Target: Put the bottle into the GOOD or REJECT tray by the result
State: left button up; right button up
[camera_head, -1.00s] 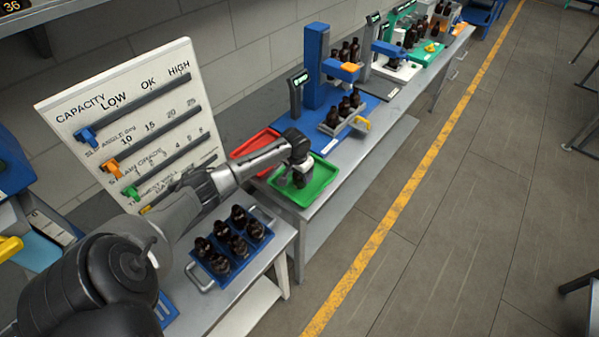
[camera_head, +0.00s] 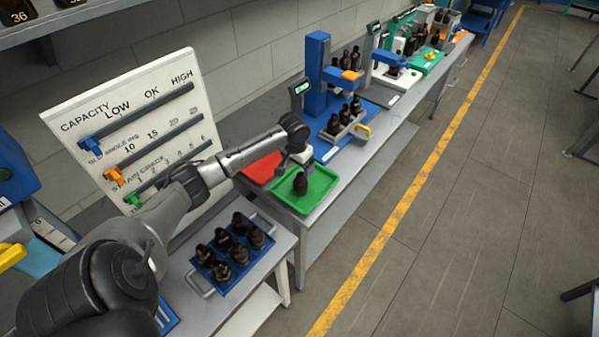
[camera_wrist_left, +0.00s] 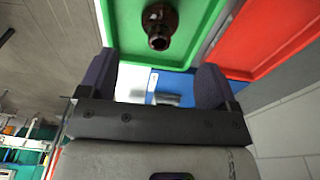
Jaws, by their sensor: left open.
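A dark amber bottle (camera_head: 300,184) stands upright in the green tray (camera_head: 322,190). It also shows in the left wrist view (camera_wrist_left: 160,22), apart from my fingers. The red tray (camera_head: 262,167) lies beside the green one, partly hidden behind my left arm; it also shows in the left wrist view (camera_wrist_left: 275,35). My left gripper (camera_head: 287,160) is just above and behind the bottle, and in the left wrist view its two fingers (camera_wrist_left: 158,85) are spread with nothing between them. My right gripper is not in view.
A blue crate (camera_head: 266,257) with several amber bottles stands on the near bench. A rack of bottles (camera_head: 345,128) sits on the blue station beyond the trays. A capacity board (camera_head: 92,118) stands at left. The floor (camera_head: 440,240) at right is clear.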

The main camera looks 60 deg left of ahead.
pick_arm(q)
jog(key=shift+s+r, duration=0.15)
jog(key=shift+r, duration=1.45)
